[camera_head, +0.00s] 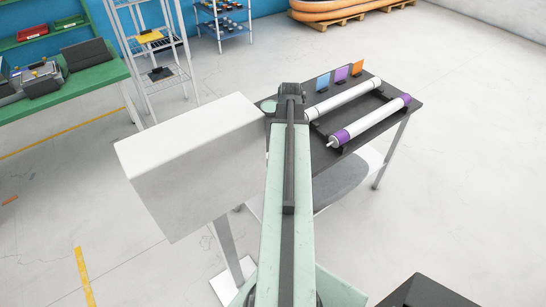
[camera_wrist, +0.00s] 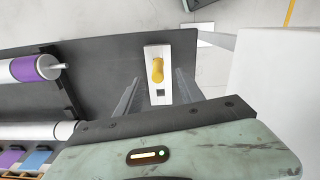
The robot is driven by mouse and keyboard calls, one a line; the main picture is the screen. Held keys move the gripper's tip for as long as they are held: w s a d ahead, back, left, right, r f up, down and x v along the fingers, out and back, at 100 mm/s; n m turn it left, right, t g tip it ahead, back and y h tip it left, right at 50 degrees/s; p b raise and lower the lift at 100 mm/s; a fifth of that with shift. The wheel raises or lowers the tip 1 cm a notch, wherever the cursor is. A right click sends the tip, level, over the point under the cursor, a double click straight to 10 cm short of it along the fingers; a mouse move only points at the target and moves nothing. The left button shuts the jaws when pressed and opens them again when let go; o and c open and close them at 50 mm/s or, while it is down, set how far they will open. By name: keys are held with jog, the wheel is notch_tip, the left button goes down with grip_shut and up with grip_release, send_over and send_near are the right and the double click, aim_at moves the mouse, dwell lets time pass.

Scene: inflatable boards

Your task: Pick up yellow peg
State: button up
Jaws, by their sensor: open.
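The yellow peg (camera_wrist: 157,70) shows in the wrist view on a small white plate (camera_wrist: 151,52) with a dark square near its lower end. The plate lies on the dark table top (camera_wrist: 110,52). My gripper (camera_wrist: 158,78) is open, with one finger to each side of the plate in the picture. The peg appears between the fingers, and neither finger visibly touches it. I cannot tell the height of the fingertips above the table. In the head view my gripper (camera_head: 291,92) is over the table's left end, and the peg is hidden.
Two rollers lie on the table, one with purple ends (camera_head: 370,122) and one white (camera_head: 343,100). Blue (camera_head: 323,81), purple (camera_head: 341,74) and orange (camera_head: 357,68) cards stand behind them. A large white box (camera_head: 195,160) is close on the left of my arm.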

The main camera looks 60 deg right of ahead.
jog(key=shift+w, duration=0.2)
notch_tip(320, 180, down, 3)
jog(key=b, duration=0.3)
jog(key=shift+w, duration=0.1)
jog(key=shift+r, duration=0.1)
jog(key=f+b, duration=0.5)
jog(key=shift+d+f, duration=0.15)
jog(key=shift+d, duration=0.2)
jog(key=shift+c, duration=0.4)
grip_shut()
